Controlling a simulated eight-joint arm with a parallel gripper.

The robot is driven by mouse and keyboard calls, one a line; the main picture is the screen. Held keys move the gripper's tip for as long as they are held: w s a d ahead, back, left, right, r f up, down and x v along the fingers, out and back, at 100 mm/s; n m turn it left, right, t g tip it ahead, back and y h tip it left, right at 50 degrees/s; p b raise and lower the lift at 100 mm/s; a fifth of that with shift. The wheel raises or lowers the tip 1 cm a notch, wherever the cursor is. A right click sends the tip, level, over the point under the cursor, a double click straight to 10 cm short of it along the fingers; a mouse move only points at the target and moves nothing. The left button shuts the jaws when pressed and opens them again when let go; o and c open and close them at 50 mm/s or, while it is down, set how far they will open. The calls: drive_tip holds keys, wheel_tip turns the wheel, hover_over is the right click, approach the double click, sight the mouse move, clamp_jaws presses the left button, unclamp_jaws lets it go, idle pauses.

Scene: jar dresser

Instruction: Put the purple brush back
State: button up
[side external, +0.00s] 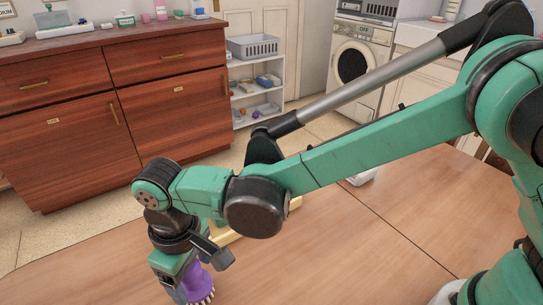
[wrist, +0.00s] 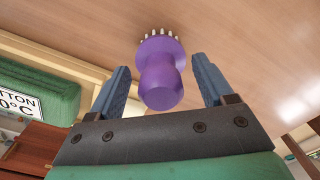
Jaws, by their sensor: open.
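The purple brush (wrist: 161,75) shows in the wrist view between the two fingers of my gripper (wrist: 165,85). Its rounded purple handle points toward the gripper, and its pale bristles are at the far end. The fingers are apart, with a gap visible on each side of the brush. In the side external view the brush (side external: 198,281) is at the bottom edge, beside my gripper (side external: 190,285) over the wooden table (side external: 330,255). The gripper partly hides the brush there. I cannot tell whether the bristles touch the table.
A pale wooden frame or tray edge (side external: 228,238) lies on the table behind my gripper, mostly hidden by my arm. A white object (side external: 361,178) sits near the far table edge. A dresser (side external: 110,100), a white shelf (side external: 262,90) and a washing machine (side external: 358,62) stand beyond. The table's right part looks clear.

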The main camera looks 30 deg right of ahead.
wheel_tip(320, 180, up, 11)
drive_tip(key=shift+d+r, duration=0.1)
drive_tip(key=shift+r, duration=0.05)
drive_tip(key=w+d+r+m+t+y, duration=0.1)
drive_tip(key=d+m+t, duration=0.1)
drive_tip(key=d, duration=0.6)
drive_tip(key=w+d+r+m+t, duration=0.1)
drive_tip(key=d+m, duration=0.1)
drive_tip(key=d, duration=0.6)
drive_tip(key=s+d+f+m+t, duration=0.1)
drive_tip(key=s+d+t, duration=0.1)
drive_tip(key=d, duration=0.4)
drive_tip(key=s+d+f+m+t+h, duration=0.1)
drive_tip(key=s+d+f+m+t, duration=0.1)
drive_tip(key=d, duration=0.4)
drive_tip(key=shift+s+f+m, duration=0.3)
drive_tip(key=shift+s, duration=0.1)
